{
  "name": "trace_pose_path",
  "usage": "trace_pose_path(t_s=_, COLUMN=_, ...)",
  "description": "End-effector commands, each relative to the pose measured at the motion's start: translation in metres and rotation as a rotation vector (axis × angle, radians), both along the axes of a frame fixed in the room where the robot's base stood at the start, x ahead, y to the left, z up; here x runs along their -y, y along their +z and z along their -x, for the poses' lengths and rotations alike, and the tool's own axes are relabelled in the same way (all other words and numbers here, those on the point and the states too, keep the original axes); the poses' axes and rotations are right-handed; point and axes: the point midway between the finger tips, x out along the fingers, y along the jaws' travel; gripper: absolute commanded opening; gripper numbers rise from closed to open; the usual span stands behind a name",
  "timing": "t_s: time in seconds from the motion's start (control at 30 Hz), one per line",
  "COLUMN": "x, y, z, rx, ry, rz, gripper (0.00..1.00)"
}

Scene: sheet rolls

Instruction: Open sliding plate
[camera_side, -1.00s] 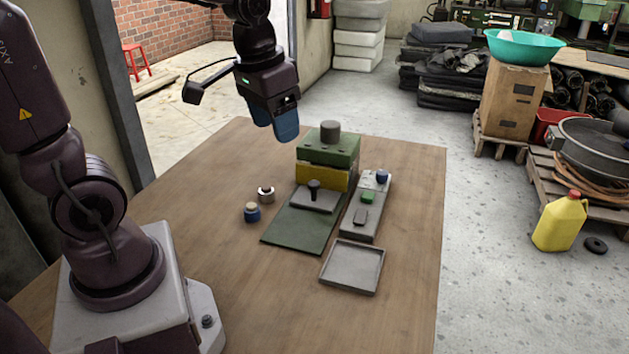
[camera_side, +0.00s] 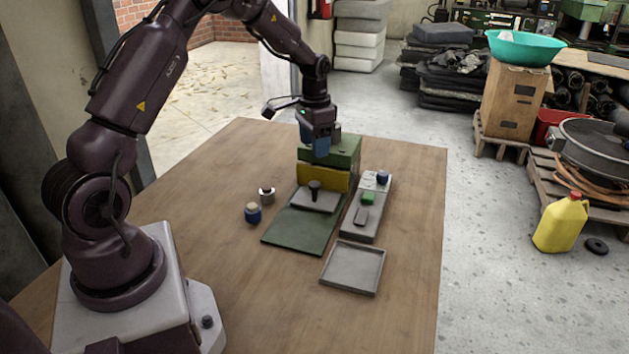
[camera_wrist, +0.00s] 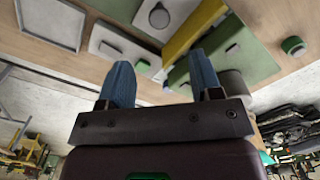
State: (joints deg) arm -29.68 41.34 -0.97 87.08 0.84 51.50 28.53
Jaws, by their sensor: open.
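The sliding plate (camera_side: 314,201) is a grey slab with a black upright knob (camera_side: 315,186). It lies on the green base (camera_side: 300,231), in front of a yellow bar (camera_side: 323,177) and a green block (camera_side: 335,152). A grey plate with a round knob (camera_wrist: 158,18) shows at the top of the wrist view, beside the yellow bar (camera_wrist: 195,30). My gripper (camera_side: 321,148) is above and behind the plate, over the green block, and hides part of its top. Its blue fingers (camera_wrist: 162,82) are apart and nothing shows between them.
A grey panel (camera_side: 365,218) with a green button and a blue knob stands right of the base. A shallow grey tray (camera_side: 352,267) lies in front.

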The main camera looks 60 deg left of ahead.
Motion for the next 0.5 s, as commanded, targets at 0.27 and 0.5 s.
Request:
trace_pose_path(t_s=0.27, x=0.001, y=-0.061, z=0.001, rx=-0.005, ry=0.001, rz=0.003, gripper=0.59)
trace_pose_path(t_s=0.5, x=0.001, y=-0.096, z=0.001, rx=-0.003, ry=0.002, rz=0.002, gripper=0.59)
